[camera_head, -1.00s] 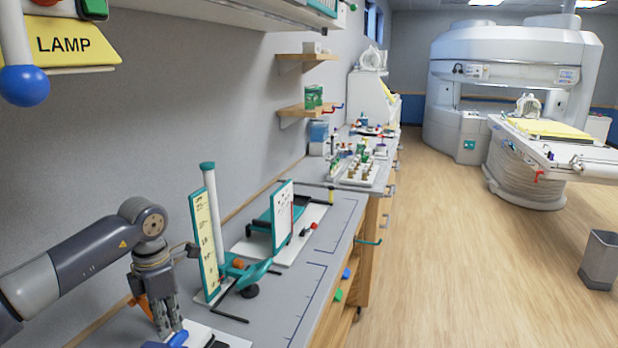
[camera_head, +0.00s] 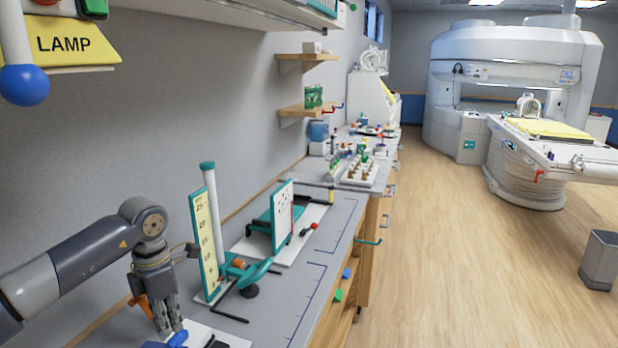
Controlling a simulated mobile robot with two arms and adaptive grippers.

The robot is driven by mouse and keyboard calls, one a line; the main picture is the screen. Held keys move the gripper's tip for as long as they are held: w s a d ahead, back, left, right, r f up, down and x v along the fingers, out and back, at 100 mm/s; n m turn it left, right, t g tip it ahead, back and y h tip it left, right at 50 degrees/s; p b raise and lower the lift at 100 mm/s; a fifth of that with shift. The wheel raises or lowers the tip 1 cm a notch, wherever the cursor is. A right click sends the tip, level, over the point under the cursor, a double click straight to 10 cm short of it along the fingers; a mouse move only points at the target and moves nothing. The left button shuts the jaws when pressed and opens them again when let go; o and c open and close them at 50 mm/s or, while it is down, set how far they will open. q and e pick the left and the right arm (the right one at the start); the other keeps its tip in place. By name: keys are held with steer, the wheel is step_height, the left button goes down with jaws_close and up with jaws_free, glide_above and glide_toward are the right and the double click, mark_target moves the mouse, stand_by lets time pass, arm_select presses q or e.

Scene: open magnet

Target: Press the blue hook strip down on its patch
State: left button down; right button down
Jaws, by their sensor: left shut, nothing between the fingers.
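My left gripper (camera_head: 171,328) is at the lower left, pointing down over the near end of the bench, with its fingers shut together. A blue piece (camera_head: 177,338) shows at its fingertips, partly cut off by the bottom edge; it looks like the blue hook strip. I cannot tell whether the fingertips touch it. A white board (camera_head: 222,338) lies beside it on the bench, also cut off below, and the patch cannot be made out. My right gripper is not in view.
A teal stand with a yellow scale panel (camera_head: 204,240) rises just right of the gripper. A black rod (camera_head: 230,316) lies in front of it. A white panel on a teal frame (camera_head: 282,215) stands farther back. Grey bench top (camera_head: 300,285) is clear to the right.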

mark_target(173, 340)
arm_select(q)
steer(key=shift+f, duration=0.15)
steer(key=shift+f+b, duration=1.8)
steer(key=shift+f, duration=0.85)
steer(key=shift+r, duration=0.1)
steer(key=shift+r+p, duration=2.85)
steer(key=shift+r, duration=1.45)
